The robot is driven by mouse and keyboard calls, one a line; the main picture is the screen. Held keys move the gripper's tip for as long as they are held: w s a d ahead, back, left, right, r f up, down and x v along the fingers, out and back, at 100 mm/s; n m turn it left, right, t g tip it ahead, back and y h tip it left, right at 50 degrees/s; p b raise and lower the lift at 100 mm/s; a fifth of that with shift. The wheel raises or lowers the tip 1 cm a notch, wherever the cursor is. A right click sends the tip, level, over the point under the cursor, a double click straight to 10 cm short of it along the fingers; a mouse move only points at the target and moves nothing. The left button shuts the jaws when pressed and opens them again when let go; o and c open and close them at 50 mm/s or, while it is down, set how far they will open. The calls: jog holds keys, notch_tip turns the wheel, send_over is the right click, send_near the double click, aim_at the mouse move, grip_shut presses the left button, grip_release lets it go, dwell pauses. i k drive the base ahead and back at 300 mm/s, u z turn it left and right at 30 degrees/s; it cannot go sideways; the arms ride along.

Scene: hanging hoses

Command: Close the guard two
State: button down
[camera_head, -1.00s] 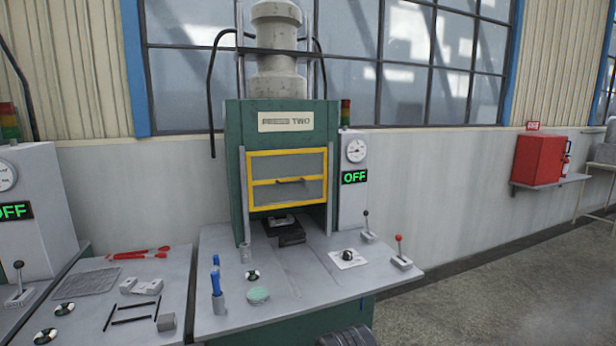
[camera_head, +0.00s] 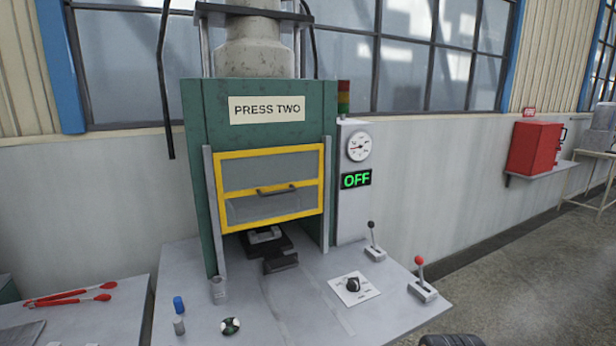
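Press two (camera_head: 197,125) is a green press with a "PRESS TWO" sign (camera_head: 267,110). Its guard (camera_head: 250,155) is a yellow-framed clear panel between two grey upright rails. A dark handle (camera_head: 277,190) crosses its middle. The guard sits raised, with an open gap below its lower edge. A dark block with a light metal piece (camera_head: 265,236) shows in that gap. My gripper is not in view.
A black-knobbed lever (camera_head: 373,245), a red-knobbed lever (camera_head: 422,285) and a rotary knob (camera_head: 353,285) stand on the press table. Small cylinders and a round piece (camera_head: 230,326) lie at front left. Red-handled tongs (camera_head: 70,297) lie on the left table. The floor at right is clear.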

aim_at(289, 187)
jog(key=u, duration=0.35)
jog(key=i, duration=0.95)
jog(key=u, duration=0.6)
